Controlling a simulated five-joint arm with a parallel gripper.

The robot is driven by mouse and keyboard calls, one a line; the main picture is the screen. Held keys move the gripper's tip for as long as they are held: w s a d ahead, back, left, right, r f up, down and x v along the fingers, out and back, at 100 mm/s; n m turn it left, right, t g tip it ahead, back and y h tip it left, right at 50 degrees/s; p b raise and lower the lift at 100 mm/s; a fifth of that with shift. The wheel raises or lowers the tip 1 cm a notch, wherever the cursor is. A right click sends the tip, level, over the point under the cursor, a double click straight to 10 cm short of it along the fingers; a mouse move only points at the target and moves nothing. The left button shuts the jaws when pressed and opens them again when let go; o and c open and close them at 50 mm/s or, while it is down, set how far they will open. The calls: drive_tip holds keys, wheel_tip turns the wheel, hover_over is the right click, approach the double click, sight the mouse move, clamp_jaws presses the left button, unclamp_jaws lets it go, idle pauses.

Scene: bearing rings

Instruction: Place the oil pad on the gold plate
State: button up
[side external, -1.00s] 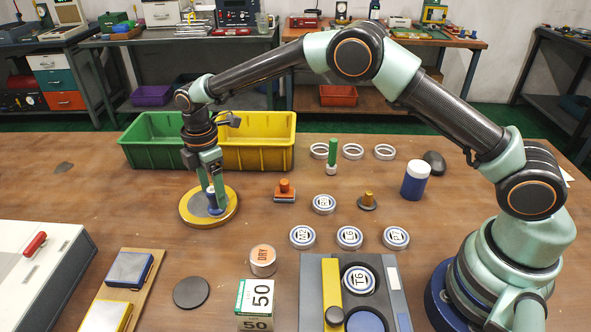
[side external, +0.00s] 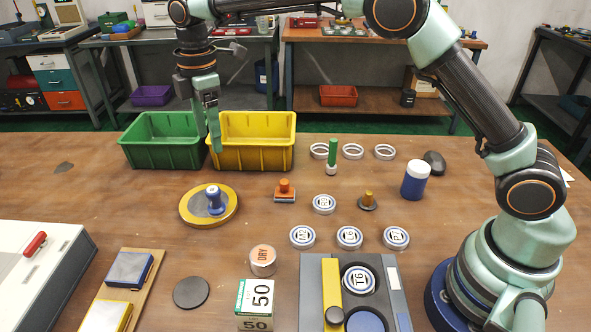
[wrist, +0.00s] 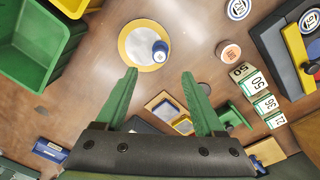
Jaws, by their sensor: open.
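The gold plate (side external: 187,210) is a round yellow-rimmed disc with a grey middle, flat on the table. A blue-knobbed piece (side external: 214,199), which looks like the oil pad, stands upright on its grey middle. In the wrist view the piece (wrist: 160,50) sits toward the right side of the plate (wrist: 123,46). My gripper (side external: 216,148) is raised well above the table, in front of the bins in the side view. In the wrist view its green fingers (wrist: 159,74) are wide apart with nothing between them.
A green bin (side external: 155,155) and a yellow bin (side external: 255,157) stand behind the plate. An orange-handled stamp (side external: 285,188), a green-handled tool (side external: 332,155) and several labelled rings lie to the right. A dark disc (side external: 191,292) lies in front. The table left of the plate is mostly clear.

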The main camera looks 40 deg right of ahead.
drive_tip(key=s+d+r+m+t, duration=0.3)
drive_tip(key=s+d+r+m, duration=0.55)
drive_tip(key=d, duration=0.25)
drive_tip(key=s+d+f+m+t, duration=0.1)
drive_tip(key=s+d+m, duration=0.3)
drive_tip(key=s, duration=0.3)
drive_tip(key=s+d+f+m+t, duration=0.1)
drive_tip(key=s+d+f+m, duration=0.1)
drive_tip(key=s, duration=0.4)
drive_tip(key=shift+s+d+m, duration=0.4)
drive_tip(key=shift+d+m, duration=0.45)
drive_tip(key=shift+m, duration=0.3)
